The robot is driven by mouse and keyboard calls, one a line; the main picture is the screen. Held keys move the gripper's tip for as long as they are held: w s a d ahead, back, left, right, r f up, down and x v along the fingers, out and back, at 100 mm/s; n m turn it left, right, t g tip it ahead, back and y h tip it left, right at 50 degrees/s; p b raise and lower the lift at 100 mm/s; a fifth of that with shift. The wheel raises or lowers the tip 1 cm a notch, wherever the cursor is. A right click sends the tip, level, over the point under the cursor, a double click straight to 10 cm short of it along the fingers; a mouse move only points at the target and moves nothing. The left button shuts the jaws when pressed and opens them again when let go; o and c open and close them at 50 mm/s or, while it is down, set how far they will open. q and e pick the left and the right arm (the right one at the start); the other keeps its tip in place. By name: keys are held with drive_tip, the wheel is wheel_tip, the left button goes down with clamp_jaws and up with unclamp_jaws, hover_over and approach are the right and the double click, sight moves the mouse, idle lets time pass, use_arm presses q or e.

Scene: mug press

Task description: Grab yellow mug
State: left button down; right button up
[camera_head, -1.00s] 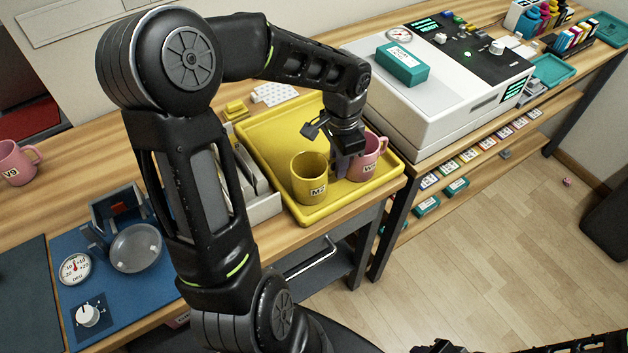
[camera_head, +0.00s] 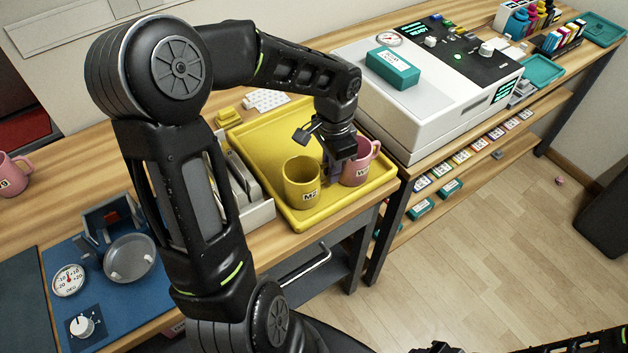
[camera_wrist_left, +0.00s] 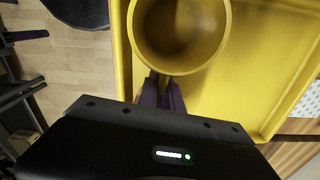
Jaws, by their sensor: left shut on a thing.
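The yellow mug (camera_head: 301,184) stands upright on the yellow tray (camera_head: 311,222), near its front edge, with a label on its side. In the left wrist view the mug (camera_wrist_left: 180,35) is seen from above and looks empty. My left gripper (camera_head: 334,170) reaches down just right of the yellow mug, between it and a pink mug. In the left wrist view its fingers (camera_wrist_left: 161,92) meet at the mug's near side, shut on its handle, which they hide. Only dark parts of my right arm show at the bottom right edge, too cropped to read its jaws.
The pink mug (camera_head: 357,166) stands on the tray close to the right of my left gripper. A white machine (camera_head: 420,115) with a teal box (camera_head: 392,68) on top is to the right. A blue mat (camera_head: 115,310) with a gauge and a round dish lies at the left.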

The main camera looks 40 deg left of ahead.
use_arm(q)
wheel_tip(320, 180, up, 10)
idle(0.6)
idle(0.4)
